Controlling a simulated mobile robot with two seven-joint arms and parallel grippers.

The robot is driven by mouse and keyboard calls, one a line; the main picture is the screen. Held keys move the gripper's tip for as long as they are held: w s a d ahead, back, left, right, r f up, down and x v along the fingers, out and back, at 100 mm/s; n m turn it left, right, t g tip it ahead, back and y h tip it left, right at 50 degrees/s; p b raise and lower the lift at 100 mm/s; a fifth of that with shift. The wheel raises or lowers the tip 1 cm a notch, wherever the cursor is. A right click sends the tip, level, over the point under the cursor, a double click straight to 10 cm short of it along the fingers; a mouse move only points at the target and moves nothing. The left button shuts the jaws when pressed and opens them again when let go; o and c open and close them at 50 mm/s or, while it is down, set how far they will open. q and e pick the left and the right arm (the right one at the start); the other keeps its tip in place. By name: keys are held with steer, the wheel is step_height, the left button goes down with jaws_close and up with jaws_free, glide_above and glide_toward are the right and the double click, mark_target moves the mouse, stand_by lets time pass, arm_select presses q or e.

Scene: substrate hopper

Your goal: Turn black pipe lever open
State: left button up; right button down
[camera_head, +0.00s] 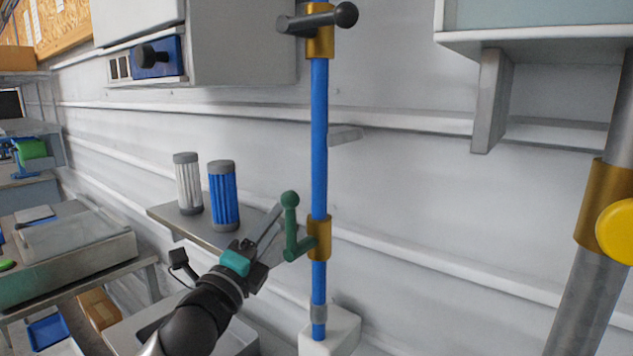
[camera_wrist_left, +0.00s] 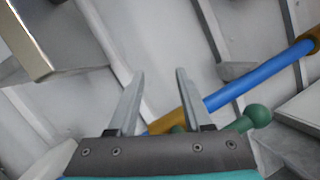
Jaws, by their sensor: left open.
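The black pipe lever (camera_head: 318,18) is a dark bar with a round knob, lying roughly level across a gold collar (camera_head: 320,44) at the top of a blue vertical pipe (camera_head: 319,140). A green lever (camera_head: 290,222) with a ball knob sits on a lower gold collar (camera_head: 319,238) and points up. My left gripper (camera_head: 277,222) is open and empty, just left of the green lever and well below the black one. The left wrist view shows its two spread fingers (camera_wrist_left: 158,76), with the green lever (camera_wrist_left: 257,116) to their right. My right gripper is not in view.
A shelf (camera_head: 165,215) left of the pipe holds a white-ribbed canister (camera_head: 188,184) and a blue one (camera_head: 223,196). A wall cabinet (camera_head: 240,45) hangs upper left. A grey pipe with a yellow knob (camera_head: 616,232) stands right. Open space lies between the pipes.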

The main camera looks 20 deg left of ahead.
mark_target(309, 20)
arm_select(q)
steer(key=s+d+r+m+g+h, duration=0.1)
steer(key=s+r+m+g+h, duration=0.1)
steer(key=r+m+h, duration=0.95)
steer(key=s+r+m+g+h, duration=0.2)
steer(key=r+m+h, duration=0.3)
steer(key=r+m, duration=0.75)
steer(key=s+a+r+m+g, duration=0.2)
steer(key=s+m+g, duration=0.25)
steer(key=m, duration=0.65)
steer(key=s+a+r+m+g, duration=0.2)
steer(key=s+m+g, duration=0.25)
steer(key=m, duration=0.65)
steer(key=shift+y, duration=0.35)
steer(key=p+x, duration=0.5)
steer(key=x, duration=0.8)
steer(key=shift+s+d+r, duration=0.1)
steer(key=shift+d, duration=0.1)
steer(key=shift+w+d+p, duration=0.3)
steer(key=shift+d+p, duration=0.1)
steer(key=shift+d, duration=0.3)
jaws_close()
